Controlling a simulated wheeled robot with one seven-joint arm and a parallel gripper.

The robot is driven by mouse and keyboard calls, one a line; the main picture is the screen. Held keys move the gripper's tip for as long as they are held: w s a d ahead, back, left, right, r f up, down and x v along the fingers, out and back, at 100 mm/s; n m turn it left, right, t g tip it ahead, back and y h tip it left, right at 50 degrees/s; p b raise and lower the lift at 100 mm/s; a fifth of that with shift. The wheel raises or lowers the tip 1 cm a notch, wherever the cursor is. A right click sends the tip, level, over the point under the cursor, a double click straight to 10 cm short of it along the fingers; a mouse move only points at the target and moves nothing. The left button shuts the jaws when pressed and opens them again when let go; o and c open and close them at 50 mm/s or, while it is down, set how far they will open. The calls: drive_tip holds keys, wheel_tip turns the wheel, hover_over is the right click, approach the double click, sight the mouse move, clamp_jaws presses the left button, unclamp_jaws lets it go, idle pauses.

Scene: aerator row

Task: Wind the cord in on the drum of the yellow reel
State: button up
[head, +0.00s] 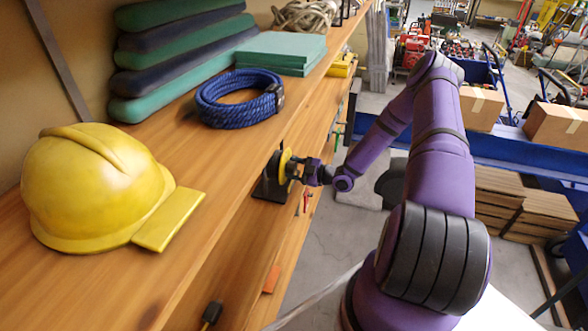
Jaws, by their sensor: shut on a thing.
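The yellow reel (284,166) stands on a dark bracket at the front edge of the wooden shelf, near the middle of the head view. My gripper (297,172) is at the reel's right-hand face, with my purple arm reaching in from the right. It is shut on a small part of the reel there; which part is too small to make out. The winding of cord on the drum is not clear from here. A black plug-like end (212,312) with a bit of yellow cord lies at the bottom of the view, apart from the reel.
An orange piece (271,279) is on the lower board. Cardboard boxes (553,126) stand at right. Floor beside the shelf is open.

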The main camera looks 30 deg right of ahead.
idle(0.3)
drive_tip(key=o, duration=0.9)
drive_tip(key=v, duration=1)
drive_tip(key=shift+s+d, duration=0.3)
